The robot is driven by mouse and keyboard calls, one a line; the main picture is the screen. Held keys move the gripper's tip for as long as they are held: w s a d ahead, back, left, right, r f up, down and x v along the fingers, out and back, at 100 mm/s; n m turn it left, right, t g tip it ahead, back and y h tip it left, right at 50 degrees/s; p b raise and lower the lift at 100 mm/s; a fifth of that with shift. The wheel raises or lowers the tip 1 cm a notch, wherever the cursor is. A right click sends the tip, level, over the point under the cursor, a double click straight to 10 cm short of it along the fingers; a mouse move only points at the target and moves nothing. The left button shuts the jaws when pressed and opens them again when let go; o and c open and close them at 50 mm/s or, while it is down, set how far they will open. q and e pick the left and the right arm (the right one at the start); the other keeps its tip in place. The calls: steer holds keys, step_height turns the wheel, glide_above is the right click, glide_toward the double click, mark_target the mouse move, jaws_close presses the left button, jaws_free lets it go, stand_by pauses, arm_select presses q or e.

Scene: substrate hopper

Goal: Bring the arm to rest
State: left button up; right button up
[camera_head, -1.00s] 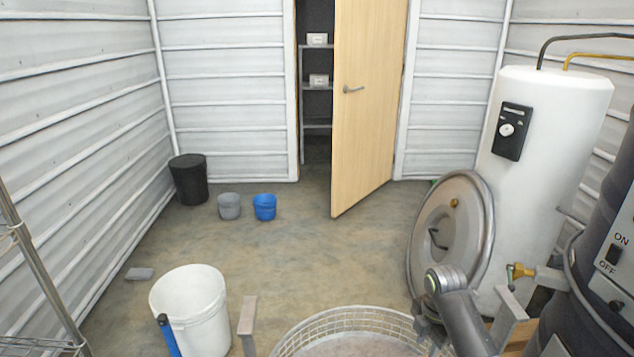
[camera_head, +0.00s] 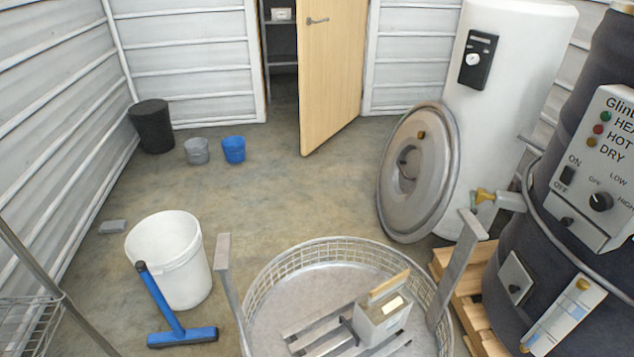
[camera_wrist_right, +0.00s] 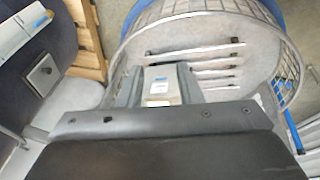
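My right gripper (camera_wrist_right: 156,86) shows in the right wrist view as two grey finger-like pieces standing apart, in front of its dark body. A grey box with a pale label (camera_wrist_right: 161,80) shows between them in the picture. In the head view, neither gripper shows. There, the same box (camera_head: 378,322) sits on metal slats (camera_head: 318,330) inside a round wire-rimmed basket (camera_head: 268,272), with no gripper at it.
A dark heater drum (camera_head: 560,200) and a wooden pallet (camera_head: 484,330) stand right of the basket. A round lid (camera_head: 410,205) leans on a white tank (camera_head: 490,130). A white bucket (camera_head: 170,255) and blue-handled tool (camera_head: 165,305) are at left.

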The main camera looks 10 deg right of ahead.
steer(key=s+d+f+m+g+p, duration=0.1)
steer(key=s+f+p, duration=0.15)
steer(key=f, duration=0.65)
steer(key=s+d+f+m+p, duration=0.1)
steer(key=s+f+p, duration=0.15)
steer(key=f, duration=0.75)
steer(key=s+a+f+g+p, duration=0.1)
steer(key=s+f+p, duration=0.4)
steer(key=s+f, duration=0.4)
steer(key=s, duration=0.4)
steer(key=shift+s+a+f, duration=0.15)
steer(key=shift+a+f, duration=0.2)
steer(key=shift+s, duration=0.15)
